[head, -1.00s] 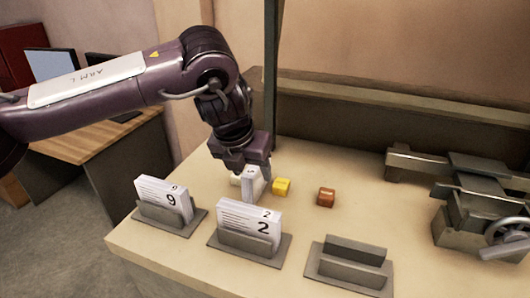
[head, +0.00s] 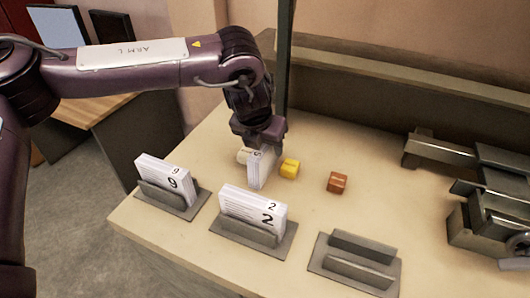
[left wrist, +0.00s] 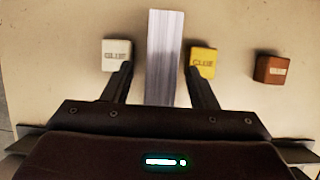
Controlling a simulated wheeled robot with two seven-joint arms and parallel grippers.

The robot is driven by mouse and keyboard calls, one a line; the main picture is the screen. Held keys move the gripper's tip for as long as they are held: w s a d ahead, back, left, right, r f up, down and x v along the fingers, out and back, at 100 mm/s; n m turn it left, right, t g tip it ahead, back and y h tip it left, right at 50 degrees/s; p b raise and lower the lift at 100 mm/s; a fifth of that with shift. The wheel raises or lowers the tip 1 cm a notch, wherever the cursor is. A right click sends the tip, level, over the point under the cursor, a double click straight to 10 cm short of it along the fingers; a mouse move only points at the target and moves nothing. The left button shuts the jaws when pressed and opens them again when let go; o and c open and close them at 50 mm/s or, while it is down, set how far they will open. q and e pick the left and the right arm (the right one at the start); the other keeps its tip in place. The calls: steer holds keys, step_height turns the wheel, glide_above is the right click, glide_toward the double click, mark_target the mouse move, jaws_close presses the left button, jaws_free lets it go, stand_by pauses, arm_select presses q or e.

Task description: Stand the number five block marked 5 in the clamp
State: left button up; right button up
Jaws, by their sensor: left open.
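The number five block (head: 256,169) is a white slab of stacked sheets standing upright on the table, with a 5 near its top edge. My left gripper (head: 259,144) is over its top and partly hides it in the head view. In the left wrist view the block (left wrist: 165,50) lies between the two open fingers (left wrist: 160,78), with a gap on each side. The clamp appears to be the empty grey holder (head: 346,271) with two upright plates at the front right. My right gripper is not in view.
White (left wrist: 117,54) and yellow (left wrist: 203,61) cubes stand close on either side of the block; a red-brown cube (head: 337,183) is farther right. Two grey holders carry slabs marked 9 (head: 166,180) and 2 (head: 252,208). A metal vise (head: 490,205) stands at the right.

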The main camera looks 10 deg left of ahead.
arm_select(q)
steer(key=shift+f, duration=0.2)
steer(key=shift+f, duration=0.25)
stand_by(0.4)
steer(key=shift+c, duration=0.4)
jaws_close()
